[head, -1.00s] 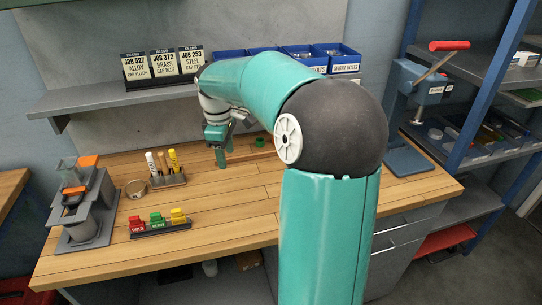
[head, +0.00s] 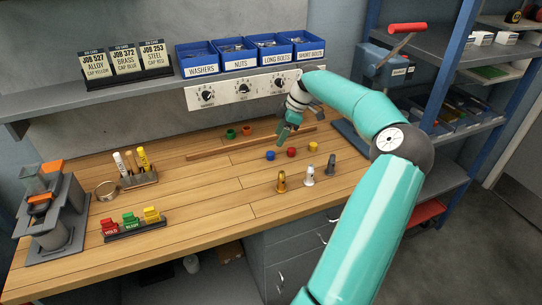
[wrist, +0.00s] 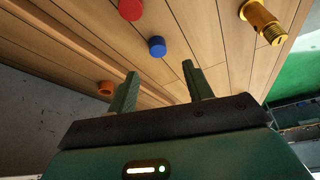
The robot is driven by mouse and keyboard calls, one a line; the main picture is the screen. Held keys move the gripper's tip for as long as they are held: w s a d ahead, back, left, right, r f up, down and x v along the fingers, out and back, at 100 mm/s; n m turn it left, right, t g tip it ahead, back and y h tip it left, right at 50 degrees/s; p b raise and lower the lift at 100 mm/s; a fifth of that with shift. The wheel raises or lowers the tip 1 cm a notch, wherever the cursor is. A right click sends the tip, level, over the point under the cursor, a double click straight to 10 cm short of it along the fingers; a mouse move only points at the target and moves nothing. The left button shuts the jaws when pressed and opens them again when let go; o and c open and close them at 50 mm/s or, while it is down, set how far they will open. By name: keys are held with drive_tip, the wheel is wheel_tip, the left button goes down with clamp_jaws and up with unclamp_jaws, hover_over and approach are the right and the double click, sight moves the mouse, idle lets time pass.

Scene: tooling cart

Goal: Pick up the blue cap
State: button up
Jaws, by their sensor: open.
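The blue cap (head: 270,155) stands on the wooden bench top, left of a red cap (head: 291,152) and a yellow cap (head: 314,147). My gripper (head: 287,128) is above the bench, behind the row of caps and apart from them. In the wrist view the blue cap (wrist: 157,46) lies beyond the fingertips, roughly between their lines. My gripper (wrist: 158,80) is open with nothing between its fingers. The red cap (wrist: 131,9) is cut by the top edge there.
Brass and steel fittings (head: 281,181) stand in front of the caps. A wooden strip (head: 235,145) runs behind them, with green and orange caps (head: 231,133) beyond. A tag rack (head: 133,226) and marker holder (head: 138,180) are at left. The bench middle is clear.

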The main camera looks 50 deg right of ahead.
sight(271, 153)
drive_tip(key=x, duration=0.8)
drive_tip(key=shift+d+f, duration=0.1)
drive_tip(key=shift+d, duration=0.1)
drive_tip(key=shift+c, duration=0.4)
drive_tip(key=c, duration=1)
